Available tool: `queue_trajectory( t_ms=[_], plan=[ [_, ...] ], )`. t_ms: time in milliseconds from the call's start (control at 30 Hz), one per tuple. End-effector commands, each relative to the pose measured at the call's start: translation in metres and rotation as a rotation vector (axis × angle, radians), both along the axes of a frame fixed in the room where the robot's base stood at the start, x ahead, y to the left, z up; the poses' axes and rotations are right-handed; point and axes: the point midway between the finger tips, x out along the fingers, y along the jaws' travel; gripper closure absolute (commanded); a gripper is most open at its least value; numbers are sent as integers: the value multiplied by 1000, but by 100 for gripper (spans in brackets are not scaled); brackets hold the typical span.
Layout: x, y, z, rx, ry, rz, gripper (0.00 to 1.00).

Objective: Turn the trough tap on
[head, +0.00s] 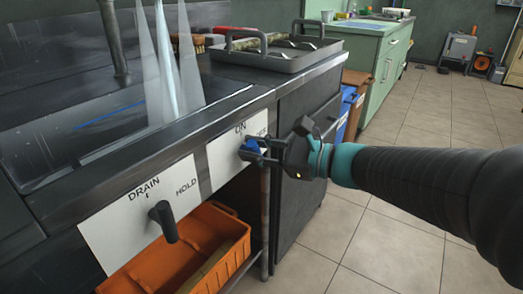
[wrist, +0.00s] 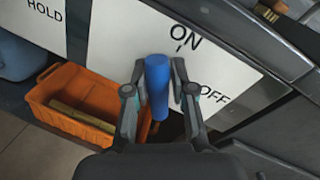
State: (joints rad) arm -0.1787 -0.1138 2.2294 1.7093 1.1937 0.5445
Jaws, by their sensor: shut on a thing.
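The tap's blue lever (head: 252,146) is on a white panel marked ON and OFF on the trough's front. In the wrist view the blue lever (wrist: 158,85) stands between my two fingers, below the ON mark, with OFF to its right. My gripper (head: 256,152) is shut on the lever; it also shows in the wrist view (wrist: 158,92). The metal trough (head: 110,120) is at the left in the head view. Pale translucent streams (head: 165,70) come down into it, looking like running water. My fingers partly cover the OFF word in the head view.
A dark drain lever (head: 163,220) sits on the DRAIN/HOLD panel to the left. An orange crate (head: 225,240) is below the panels. A grey tray (head: 275,58) stands on the counter. Blue and brown bins and a green cabinet (head: 383,85) are behind; tiled floor is free at right.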

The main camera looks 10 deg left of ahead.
Motion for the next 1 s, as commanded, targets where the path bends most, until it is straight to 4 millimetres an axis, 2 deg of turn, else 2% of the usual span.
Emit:
queue_trajectory(
  t_ms=[167,200,267,667,767,1000],
  plan=[
    [0,0,0,0,2,2,100],
    [0,0,0,0,3,2,66],
    [0,0,0,0,3,2,51],
    [-1,-4,0,1,3,0,50],
    [-1,-13,1,0,3,-4,50],
    [-9,-50,4,0,3,-5,50]
  ],
)
